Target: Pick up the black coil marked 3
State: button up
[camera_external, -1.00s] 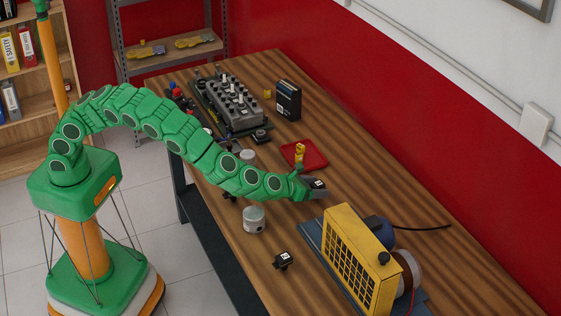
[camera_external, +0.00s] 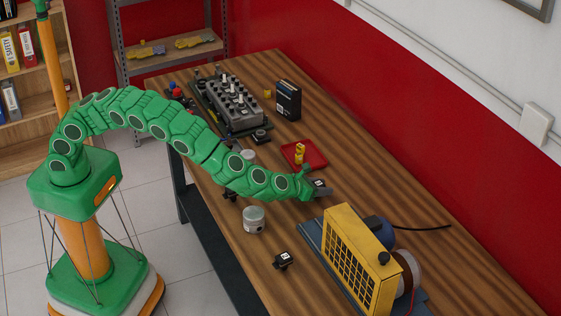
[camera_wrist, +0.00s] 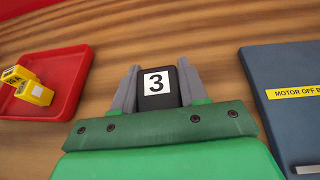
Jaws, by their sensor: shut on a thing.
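The black coil marked 3 (camera_wrist: 157,87) shows in the wrist view, with its white label facing the camera. My gripper (camera_wrist: 158,90) has one grey finger on each side of the coil and is shut on it. In the external view my gripper (camera_external: 318,190) is low over the wooden table, between the red tray and the yellow-fronted machine. The coil's white label (camera_external: 318,183) shows there at my fingertips. I cannot tell whether the coil touches the table.
The red tray (camera_external: 313,163) with yellow pieces is just behind my gripper. The yellow-fronted machine (camera_external: 350,258) on a blue base is in front. Another small black coil (camera_external: 284,261) and a metal piston (camera_external: 254,219) stand near the table's front-left edge.

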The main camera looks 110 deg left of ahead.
aim_at(322, 182)
jog(key=shift+r, duration=0.45)
notch_tip(322, 182, up, 3)
jog(key=shift+f, duration=0.2)
jog(key=s+d+r, duration=0.3)
jog(key=s+r, duration=0.6)
jog(key=s, duration=0.4)
jog(key=shift+s+d+r, duration=0.15)
jog(key=shift+s+r, duration=0.15)
